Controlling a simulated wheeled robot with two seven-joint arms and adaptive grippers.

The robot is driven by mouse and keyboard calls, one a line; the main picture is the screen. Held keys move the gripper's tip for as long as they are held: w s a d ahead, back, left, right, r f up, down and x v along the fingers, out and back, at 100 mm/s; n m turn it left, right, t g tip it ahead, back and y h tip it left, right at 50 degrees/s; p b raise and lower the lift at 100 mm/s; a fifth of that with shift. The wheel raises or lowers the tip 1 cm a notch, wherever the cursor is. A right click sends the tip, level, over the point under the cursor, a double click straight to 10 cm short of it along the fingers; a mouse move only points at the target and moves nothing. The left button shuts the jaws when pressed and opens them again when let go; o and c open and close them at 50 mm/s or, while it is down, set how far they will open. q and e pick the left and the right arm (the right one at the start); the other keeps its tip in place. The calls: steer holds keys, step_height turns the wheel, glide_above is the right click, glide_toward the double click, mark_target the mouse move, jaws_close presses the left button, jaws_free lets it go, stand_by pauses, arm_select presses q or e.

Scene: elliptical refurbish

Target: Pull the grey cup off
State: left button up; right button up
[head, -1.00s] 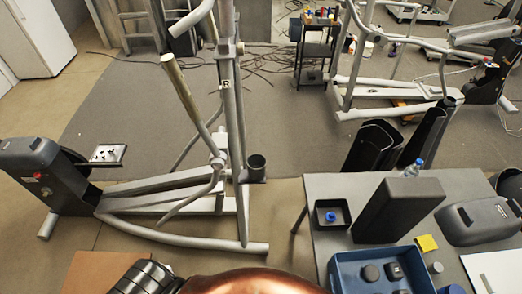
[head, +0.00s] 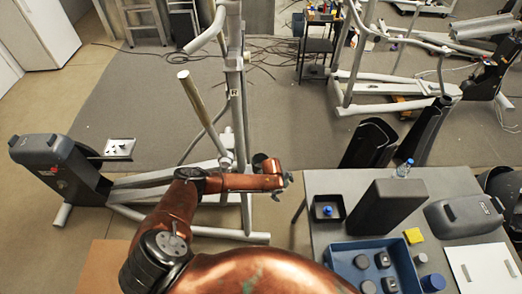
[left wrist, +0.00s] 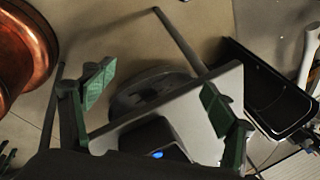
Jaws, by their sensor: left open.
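A dark grey cup (head: 260,158) sits on the upright of the silver elliptical machine (head: 237,110), low on its right side. It is mostly hidden behind my left arm in the head view, and I cannot make it out for certain in the left wrist view. My left gripper (head: 286,184) is just right of the cup in the picture, near the table's left edge. In the left wrist view its green-padded fingers (left wrist: 157,97) are spread wide with nothing held between them. My right gripper is not in view.
A grey table (head: 450,185) stands at right with a black tray (head: 327,216) holding a blue-capped item, a dark block (head: 388,208), a blue bin (head: 338,256) and a bottle (head: 403,168). The floor (head: 130,90) behind the machine is largely clear.

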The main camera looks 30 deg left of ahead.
arm_select(q)
step_height(320, 180, up, 10)
steer(key=s+a+r+m+g+y+p, duration=0.1)
steer(key=a+m+p, duration=0.2)
steer(key=m, duration=0.1)
steer(key=m+g+y, duration=0.1)
steer(key=y, duration=0.1)
glide_toward(260, 162)
steer(key=s+d+r, duration=0.2)
steer(key=s, duration=0.1)
steer(key=shift+w+a+f+p, duration=0.15)
steer(key=shift+a+f+p, duration=0.1)
steer(key=shift+f, duration=1)
steer(key=shift+w+a+f+p, duration=0.15)
steer(key=shift+w+f+p, duration=0.1)
steer(key=shift+f, duration=1)
steer(key=shift+w+a+f+p, duration=0.15)
steer(key=shift+f+p, duration=0.1)
steer(key=shift+f, duration=1)
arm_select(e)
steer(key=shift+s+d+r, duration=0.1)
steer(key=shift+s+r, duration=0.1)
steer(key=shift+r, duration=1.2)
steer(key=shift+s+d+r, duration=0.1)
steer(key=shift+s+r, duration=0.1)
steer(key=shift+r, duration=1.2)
arm_select(q)
steer(key=shift+c, duration=0.3)
steer(key=c, duration=1.9)
steer(key=shift+c, duration=0.2)
